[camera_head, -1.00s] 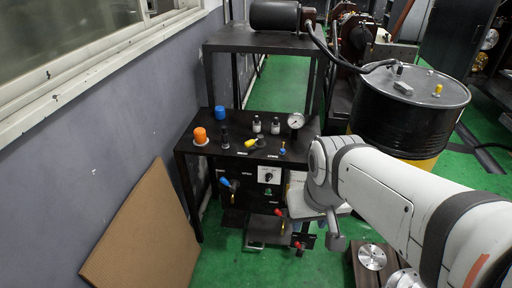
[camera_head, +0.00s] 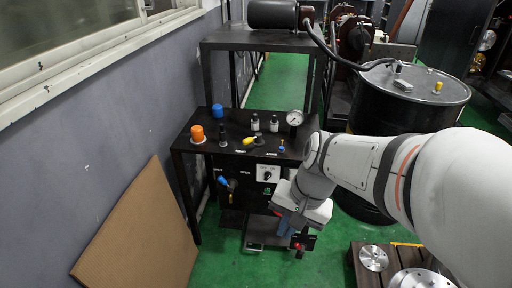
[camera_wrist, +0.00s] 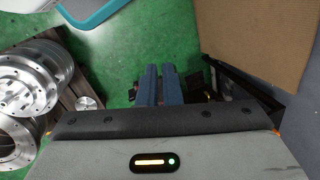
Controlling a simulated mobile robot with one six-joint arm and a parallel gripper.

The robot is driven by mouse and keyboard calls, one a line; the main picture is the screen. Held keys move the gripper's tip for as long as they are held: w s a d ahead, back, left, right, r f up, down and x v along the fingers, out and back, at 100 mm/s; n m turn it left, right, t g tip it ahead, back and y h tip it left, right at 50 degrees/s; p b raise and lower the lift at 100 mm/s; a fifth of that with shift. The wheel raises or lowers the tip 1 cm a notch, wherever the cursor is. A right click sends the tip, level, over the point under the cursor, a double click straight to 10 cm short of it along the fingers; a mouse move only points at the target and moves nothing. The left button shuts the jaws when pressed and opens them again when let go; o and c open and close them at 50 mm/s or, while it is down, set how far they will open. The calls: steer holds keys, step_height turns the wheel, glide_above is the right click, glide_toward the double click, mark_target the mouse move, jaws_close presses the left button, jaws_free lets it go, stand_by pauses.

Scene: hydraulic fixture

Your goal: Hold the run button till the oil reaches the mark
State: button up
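The black hydraulic fixture (camera_head: 188,143) stands against the grey wall, with a control panel on its front. The panel has a black knob on a white plate (camera_head: 267,167) and a small green spot (camera_head: 267,190) below it; I cannot tell which control is the run button. A pressure gauge (camera_head: 295,117) stands on top. No oil level or mark can be made out. My gripper (camera_head: 285,229) is in front of the panel's lower right and hides part of it. In the wrist view its two blue fingers (camera_wrist: 160,68) lie almost together, with nothing visible between them.
On the fixture top are an orange cap (camera_head: 197,134), a blue cap (camera_head: 217,111) and a yellow-handled valve (camera_head: 249,141). A red knob (camera_head: 298,246) sits low beside my gripper. A black drum (camera_head: 385,105) and metal flanges (camera_head: 373,257) are at right. A brown board (camera_head: 140,235) leans left.

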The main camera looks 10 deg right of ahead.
mark_target(267, 192)
steer(key=w+a+f+m+y+b, duration=0.1)
steer(key=w+f+m+b, duration=0.1)
steer(key=f+m, duration=0.1)
steer(key=w+a+f+m+y+b, duration=0.2)
steer(key=f+m, duration=0.1)
steer(key=w+a+f+m+g+y+b, duration=0.1)
steer(key=w+a+f+m+y+b, duration=0.1)
steer(key=f+m, duration=0.1)
steer(key=shift+w+a+f, duration=0.1)
steer(key=shift+f, duration=0.25)
jaws_close()
steer(key=w+d+f+m+t+y+b, duration=0.25)
steer(key=w+f+m+t+b, duration=0.3)
steer(key=w+f+m, duration=0.5)
steer(key=w+d+f+m+t+y+b, duration=0.2)
steer(key=w+f+m+t+y+b, duration=0.2)
steer(key=w+f+m+b, duration=0.5)
steer(key=w+d+f+m+t+h+b, duration=0.2)
steer(key=w+d+f+m+t+h, duration=0.3)
steer(key=d+f+m, duration=0.4)
step_height(267, 192, down, 3)
steer(key=w+m+t, duration=0.1)
steer(key=m, duration=0.4)
steer(key=shift+w+d+b, duration=0.3)
steer(key=shift+d+b, duration=0.05)
steer(key=shift+a+t+h, duration=0.1)
steer(key=shift+t+h, duration=0.15)
